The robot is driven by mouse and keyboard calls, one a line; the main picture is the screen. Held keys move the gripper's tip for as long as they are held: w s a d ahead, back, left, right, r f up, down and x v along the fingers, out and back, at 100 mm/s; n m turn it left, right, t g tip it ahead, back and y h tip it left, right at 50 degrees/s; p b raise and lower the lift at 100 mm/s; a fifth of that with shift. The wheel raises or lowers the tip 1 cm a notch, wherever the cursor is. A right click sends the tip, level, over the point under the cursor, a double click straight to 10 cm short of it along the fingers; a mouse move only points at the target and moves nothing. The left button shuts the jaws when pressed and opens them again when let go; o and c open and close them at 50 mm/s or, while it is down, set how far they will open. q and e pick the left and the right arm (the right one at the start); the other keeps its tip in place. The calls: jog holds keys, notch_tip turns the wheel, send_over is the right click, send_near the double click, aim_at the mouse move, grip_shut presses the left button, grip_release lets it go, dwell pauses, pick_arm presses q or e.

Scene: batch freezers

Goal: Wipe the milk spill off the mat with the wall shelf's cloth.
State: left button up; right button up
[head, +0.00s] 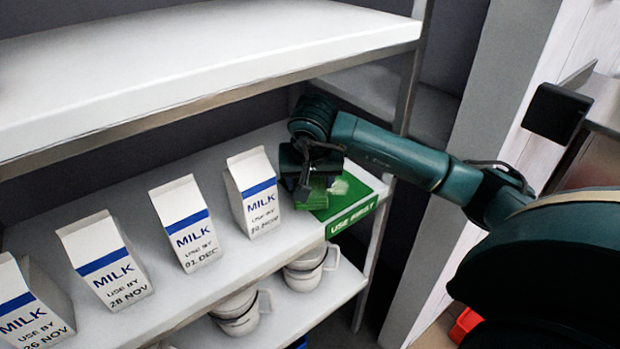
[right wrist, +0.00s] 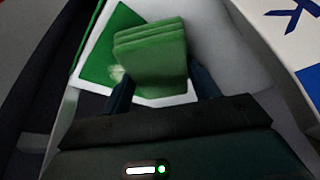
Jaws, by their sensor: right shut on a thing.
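The green mat (head: 364,189) lies at the right end of the middle shelf, with a "USE FIRST" label along its front. The milk spill (head: 339,187) is a pale patch on it; part of the patch also shows in the right wrist view (right wrist: 117,73). My right gripper (head: 312,178) is over the mat's left part, shut on the folded green cloth (right wrist: 150,50). The cloth is left of the visible spill in the head view; I cannot tell whether it touches the mat. The gripper partly hides mat and cloth. My left gripper is not in view.
A milk carton (head: 253,192) stands close to the mat's left side, with several more cartons in a row further left. White cups (head: 305,270) stand on the shelf below. A metal post (head: 375,235) bounds the shelf's right end.

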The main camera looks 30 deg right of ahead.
jog(key=shift+f+b, duration=0.55)
jog(key=shift+f, duration=0.2)
